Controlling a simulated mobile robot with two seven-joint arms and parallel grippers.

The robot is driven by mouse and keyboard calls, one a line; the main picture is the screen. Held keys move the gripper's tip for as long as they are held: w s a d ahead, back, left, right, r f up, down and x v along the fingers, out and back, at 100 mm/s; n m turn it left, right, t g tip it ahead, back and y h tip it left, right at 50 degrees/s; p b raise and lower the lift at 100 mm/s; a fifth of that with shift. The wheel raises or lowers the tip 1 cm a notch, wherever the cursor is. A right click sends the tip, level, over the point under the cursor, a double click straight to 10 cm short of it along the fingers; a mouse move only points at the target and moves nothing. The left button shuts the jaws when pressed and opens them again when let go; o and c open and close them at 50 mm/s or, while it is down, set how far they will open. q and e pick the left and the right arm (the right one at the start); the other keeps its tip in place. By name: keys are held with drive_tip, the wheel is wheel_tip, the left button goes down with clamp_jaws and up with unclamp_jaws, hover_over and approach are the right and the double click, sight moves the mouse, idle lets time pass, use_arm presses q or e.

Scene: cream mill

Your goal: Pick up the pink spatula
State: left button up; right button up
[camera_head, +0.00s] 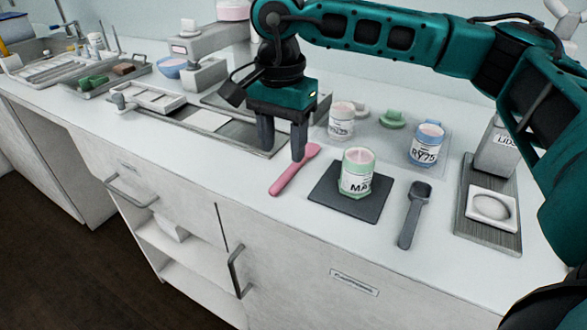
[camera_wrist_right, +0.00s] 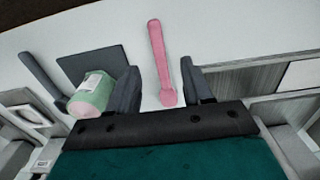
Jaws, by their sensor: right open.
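The pink spatula (camera_head: 293,171) lies flat on the white counter, left of the dark mat, with its handle toward the counter's front edge. My right gripper (camera_head: 283,150) is above the counter at the spatula's head end, fingers pointing down. In the right wrist view the spatula (camera_wrist_right: 158,60) shows between the two open fingers (camera_wrist_right: 163,85), its handle reaching out beyond the fingertips. Nothing is held. A finger hides a little of the spatula's head in the head view. My left gripper is not in view.
A green-labelled jar (camera_head: 357,172) stands on a dark mat (camera_head: 337,203) right of the spatula. A dark grey scoop (camera_head: 413,212) lies further right. A blue-rimmed jar (camera_head: 427,146) and a white jar (camera_head: 341,122) stand behind. A grey tray (camera_head: 256,145) lies left of the gripper.

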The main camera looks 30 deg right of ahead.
sight(285, 176)
wheel_tip(285, 176, down, 6)
drive_tip(key=shift+d, duration=0.1)
idle(0.4)
clamp_jaws()
idle(0.3)
